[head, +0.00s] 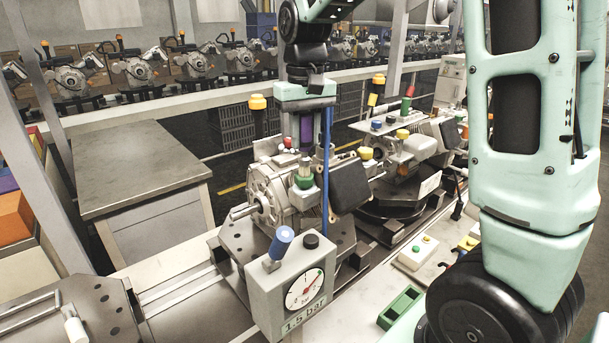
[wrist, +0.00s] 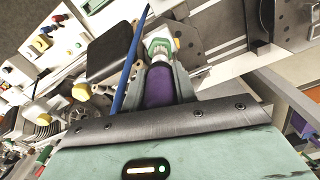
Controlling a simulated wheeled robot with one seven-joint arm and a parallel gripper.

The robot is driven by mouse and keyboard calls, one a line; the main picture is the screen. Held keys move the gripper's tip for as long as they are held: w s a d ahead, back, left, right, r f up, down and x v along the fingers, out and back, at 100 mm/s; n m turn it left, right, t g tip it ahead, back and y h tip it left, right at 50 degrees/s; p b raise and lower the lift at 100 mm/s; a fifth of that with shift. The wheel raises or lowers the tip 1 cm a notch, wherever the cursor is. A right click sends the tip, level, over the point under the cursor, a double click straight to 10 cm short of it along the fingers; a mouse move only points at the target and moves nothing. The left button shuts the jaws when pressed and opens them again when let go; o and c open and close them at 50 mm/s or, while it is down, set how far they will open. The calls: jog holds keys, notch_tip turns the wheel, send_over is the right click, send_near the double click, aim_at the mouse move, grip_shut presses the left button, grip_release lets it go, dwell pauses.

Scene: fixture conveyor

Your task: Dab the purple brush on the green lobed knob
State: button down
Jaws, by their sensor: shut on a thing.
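The purple brush (head: 306,125) is upright between the fingers of my gripper (head: 307,136), which is shut on it. In the wrist view the purple brush (wrist: 160,88) shows between the fingertips (wrist: 162,78), with its paler end pointing toward the green lobed knob (wrist: 159,46). In the head view the green lobed knob (head: 304,181) is on the metal machine housing, directly below the brush. The brush's lower end is close to the knob; I cannot tell whether they touch.
A blue rod (head: 326,170) stands right beside the gripper, with a black box (head: 350,186) near it. A pressure gauge box (head: 291,290) with a blue-capped knob (head: 281,243) stands in front. A grey bench (head: 140,165) at left has a clear top.

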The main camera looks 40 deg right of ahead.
aim_at(305, 112)
jog(key=shift+r, duration=0.1)
notch_tip(305, 112, up, 7)
jog(key=p, duration=0.6)
